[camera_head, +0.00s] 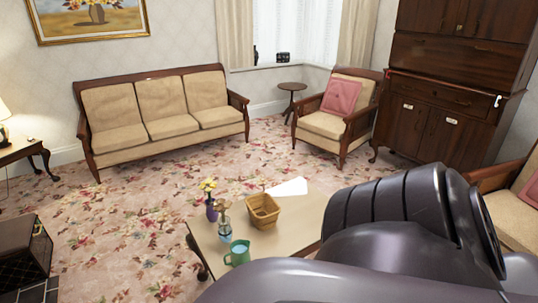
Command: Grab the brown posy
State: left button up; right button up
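A small brownish posy (223,205) stands upright in a pale blue glass vase (225,232) on the left part of the low coffee table (287,243). Its details are too small to make out. A purple vase (211,211) with yellow flowers (208,185) stands just behind and to the left of it. A green mug (238,254) is close in front, and a wicker basket (263,212) is to the right. One of my dark arms fills the lower right and hides the table's near right part. Neither gripper's fingers show.
A white sheet (289,187) lies behind the basket. A dark box-like piece (22,250) stands at the lower left. A sofa (157,118), an armchair (335,115) and a tall wooden cabinet (440,125) line the room. Open carpet (130,215) lies left of the table.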

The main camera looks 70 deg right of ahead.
aim_at(217, 206)
jog(key=z, duration=1.75)
jog(key=i+j+z, duration=0.35)
jog(key=j, duration=0.35)
jog(key=i+j+z, duration=0.35)
jog(key=j, duration=0.45)
jog(key=i, duration=0.1)
